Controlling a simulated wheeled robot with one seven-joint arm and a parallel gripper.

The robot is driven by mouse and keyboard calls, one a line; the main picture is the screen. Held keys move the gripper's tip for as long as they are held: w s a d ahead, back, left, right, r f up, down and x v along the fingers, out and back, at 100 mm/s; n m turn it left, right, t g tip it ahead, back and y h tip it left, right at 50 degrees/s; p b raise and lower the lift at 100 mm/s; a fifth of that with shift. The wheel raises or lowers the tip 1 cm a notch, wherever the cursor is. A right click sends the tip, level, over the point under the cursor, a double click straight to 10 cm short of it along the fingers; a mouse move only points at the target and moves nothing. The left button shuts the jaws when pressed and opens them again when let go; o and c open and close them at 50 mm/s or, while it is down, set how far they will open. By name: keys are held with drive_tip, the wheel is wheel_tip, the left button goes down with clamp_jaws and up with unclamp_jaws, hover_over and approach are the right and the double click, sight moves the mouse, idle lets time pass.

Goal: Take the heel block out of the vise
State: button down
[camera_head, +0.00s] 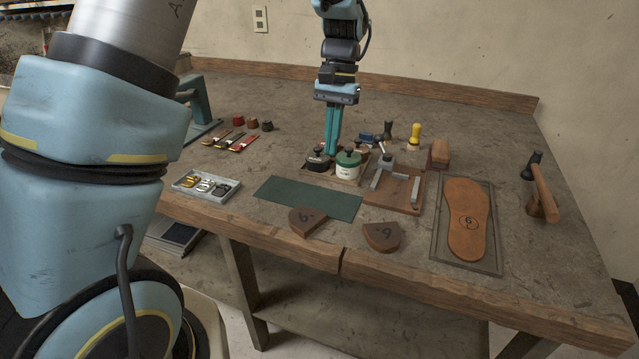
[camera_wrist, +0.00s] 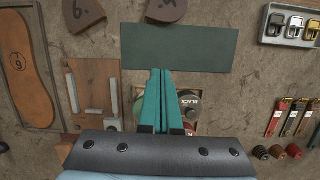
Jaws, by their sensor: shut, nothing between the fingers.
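The vise (camera_head: 398,202) is a wooden board with two grey metal jaws and a handle; it also shows in the wrist view (camera_wrist: 94,78). I see no block between its jaws, only bare board. Two brown heel blocks with numbers lie on the bench near the front edge, one left (camera_head: 306,222) and one right (camera_head: 381,237). In the wrist view they are at the top, one left (camera_wrist: 84,14) and one partly cut off (camera_wrist: 166,10). My gripper (camera_head: 332,153) is shut and empty, pointing down above the jars left of the vise; its fingers show in the wrist view (camera_wrist: 161,72).
A jar with a green lid (camera_head: 348,166) and a dark jar (camera_head: 317,161) stand below my gripper. A green mat (camera_head: 308,198) lies in front, a buckle tray (camera_head: 206,187) at left. A sole on a board (camera_head: 467,220) and a hammer (camera_head: 543,188) are at right.

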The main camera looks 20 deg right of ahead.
sight(305, 220)
drive_tip(key=p+x, duration=0.2)
drive_tip(key=x, duration=0.7)
drive_tip(key=shift+w+f, duration=0.1)
drive_tip(key=shift+f, duration=0.05)
drive_tip(key=shift+s+a+f+p, duration=0.2)
drive_tip(key=shift+s+a+p, duration=0.8)
drive_tip(key=shift+s+a, duration=0.2)
drive_tip(key=shift+s+a+f, duration=0.1)
drive_tip(key=shift+s+a, duration=0.2)
drive_tip(key=s+a, duration=0.4)
drive_tip(key=shift+s, duration=0.1)
